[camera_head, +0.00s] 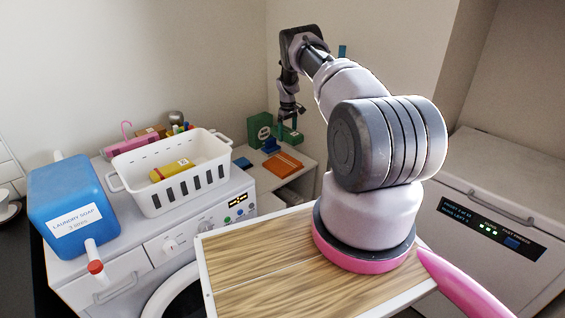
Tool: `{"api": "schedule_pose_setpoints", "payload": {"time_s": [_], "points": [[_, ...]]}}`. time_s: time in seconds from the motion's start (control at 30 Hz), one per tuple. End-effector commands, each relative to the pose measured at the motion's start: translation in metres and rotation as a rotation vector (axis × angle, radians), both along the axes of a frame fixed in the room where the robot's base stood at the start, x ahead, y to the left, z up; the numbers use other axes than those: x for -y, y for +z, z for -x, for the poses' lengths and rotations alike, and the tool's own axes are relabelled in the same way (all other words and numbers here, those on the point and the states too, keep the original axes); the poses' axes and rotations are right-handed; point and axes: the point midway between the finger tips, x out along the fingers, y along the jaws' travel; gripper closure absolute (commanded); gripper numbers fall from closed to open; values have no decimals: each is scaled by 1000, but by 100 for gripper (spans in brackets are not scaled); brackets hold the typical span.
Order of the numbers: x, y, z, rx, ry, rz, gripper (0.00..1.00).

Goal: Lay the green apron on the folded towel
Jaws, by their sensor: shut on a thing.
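My gripper (289,119) points down above the low white surface at the back, to the right of the washing machine. It is shut on a small green thing, which looks like the green apron (291,136), folded. The fingers are small in view and partly hide it. An orange folded item (283,164), which looks like the folded towel, lies flat on the white surface nearer to me. The green thing is behind it and apart from it in the picture. I cannot tell its exact height above the surface.
A green box with a pale emblem (260,130) and a blue item (270,146) stand close to the gripper. The washing machine (205,228) carries a white basket (160,193) and a blue soap jug (72,205). A grey appliance (490,215) stands at the right.

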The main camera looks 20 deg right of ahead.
Motion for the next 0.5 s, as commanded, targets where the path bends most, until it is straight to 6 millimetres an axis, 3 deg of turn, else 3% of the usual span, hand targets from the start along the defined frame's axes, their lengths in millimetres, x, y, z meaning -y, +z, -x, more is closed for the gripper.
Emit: {"api": "schedule_pose_setpoints", "payload": {"time_s": [0.3,0.5], "points": [[4,-52,-2,0,6,0,75],[4,-71,-2,1,5,0,75]]}}
